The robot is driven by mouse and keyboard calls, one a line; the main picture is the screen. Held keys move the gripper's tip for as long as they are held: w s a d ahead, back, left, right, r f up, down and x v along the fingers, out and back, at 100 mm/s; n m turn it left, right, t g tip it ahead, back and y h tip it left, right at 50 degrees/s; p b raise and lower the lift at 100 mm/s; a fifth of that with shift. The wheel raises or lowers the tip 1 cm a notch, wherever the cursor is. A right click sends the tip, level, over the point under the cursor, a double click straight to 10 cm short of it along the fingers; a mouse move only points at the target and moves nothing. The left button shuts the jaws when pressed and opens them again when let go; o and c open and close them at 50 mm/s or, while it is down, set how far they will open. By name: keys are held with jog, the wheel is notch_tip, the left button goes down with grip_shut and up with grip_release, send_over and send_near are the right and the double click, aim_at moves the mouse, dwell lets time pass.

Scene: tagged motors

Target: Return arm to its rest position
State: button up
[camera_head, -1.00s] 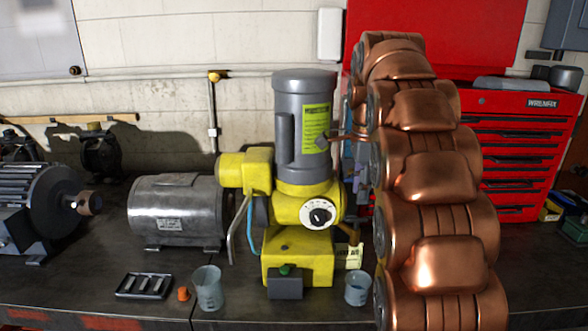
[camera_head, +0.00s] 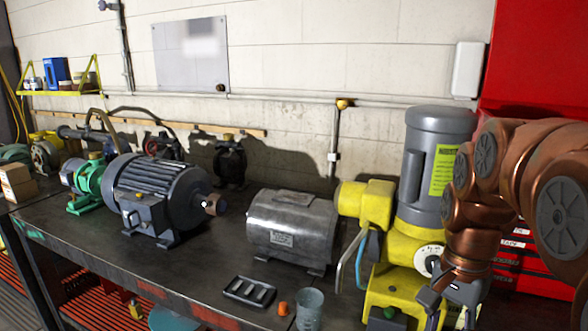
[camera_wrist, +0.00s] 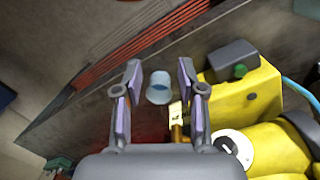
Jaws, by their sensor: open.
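My copper-coloured arm (camera_head: 480,200) is bent at the right of the head view. My gripper (camera_head: 452,300) hangs low in front of the yellow and grey motor (camera_head: 428,150), overlapping its lower part. In the wrist view my gripper (camera_wrist: 160,72) is open, with two purple-padded fingers apart and nothing held. A clear bluish cup (camera_wrist: 159,90) shows between the fingers, below them on the bench. The yellow motor base (camera_wrist: 245,95) lies to the right of the fingers. A pale tag (camera_wrist: 176,112) shows near the right finger, partly hidden.
A red tool cabinet (camera_head: 530,262) stands behind my arm.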

jog(key=s+a+f+n, duration=0.3)
jog(key=s+f+n, duration=0.2)
jog(key=s, duration=0.3)
jog(key=s+a+f+n, duration=0.3)
jog(key=s+f+n, duration=0.2)
jog(key=s, duration=0.3)
jog(key=shift+s+a+n+g, duration=0.2)
jog(key=shift+s+n+g, duration=0.1)
jog(key=shift+s+g, duration=0.1)
